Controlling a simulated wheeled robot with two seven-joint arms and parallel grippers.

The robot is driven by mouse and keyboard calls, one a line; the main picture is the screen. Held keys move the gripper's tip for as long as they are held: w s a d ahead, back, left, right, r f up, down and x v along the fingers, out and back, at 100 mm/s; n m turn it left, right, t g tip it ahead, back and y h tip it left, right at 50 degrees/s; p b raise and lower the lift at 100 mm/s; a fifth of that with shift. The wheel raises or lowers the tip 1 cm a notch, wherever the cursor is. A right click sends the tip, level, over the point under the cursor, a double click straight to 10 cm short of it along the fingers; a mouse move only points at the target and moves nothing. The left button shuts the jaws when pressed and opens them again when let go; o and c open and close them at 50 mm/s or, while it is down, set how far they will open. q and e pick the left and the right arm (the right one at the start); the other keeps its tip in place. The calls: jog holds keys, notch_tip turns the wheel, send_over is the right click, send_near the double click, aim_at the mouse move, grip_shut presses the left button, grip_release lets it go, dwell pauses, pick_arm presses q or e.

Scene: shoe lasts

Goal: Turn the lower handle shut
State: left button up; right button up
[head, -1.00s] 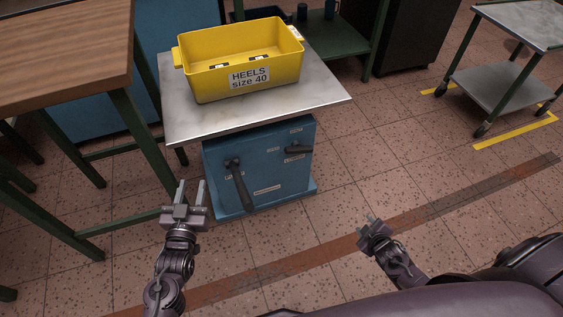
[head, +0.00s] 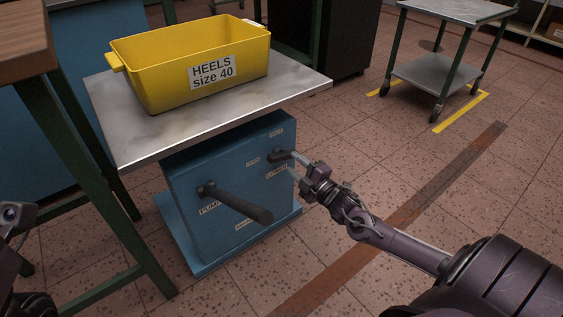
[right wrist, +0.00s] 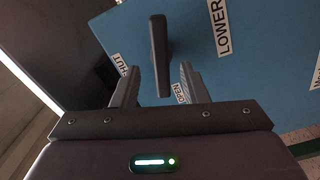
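The lower handle (head: 283,155) is a short dark lever on the upper right of the blue cabinet's front (head: 230,185). In the right wrist view the handle (right wrist: 159,50) stands in line with the gap between my right fingers. A LOWER label (right wrist: 220,27) and an OPEN label (right wrist: 181,94) lie to its right, a SHUT label (right wrist: 120,65) to its left. My right gripper (head: 298,168) is open beside the handle; its fingers (right wrist: 160,84) are apart, and I cannot tell whether either touches. Part of my left gripper (head: 14,213) shows at the left edge; its fingers are hidden.
The larger pump handle (head: 235,204) juts out from the cabinet, left of the lower handle. A yellow HEELS bin (head: 190,70) stands on the grey top (head: 125,120) above. A wooden table (head: 22,45) stands at left. The floor at right is open up to a trolley (head: 435,75).

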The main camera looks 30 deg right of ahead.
aim_at(287, 158)
jog(key=w, duration=0.2)
jog(key=w+b, duration=0.2)
jog(key=w, duration=0.1)
jog(key=shift+w+a, duration=0.25)
jog(key=shift+w, duration=0.05)
jog(key=shift+c, duration=0.3)
jog(key=shift+f, duration=0.1)
grip_shut()
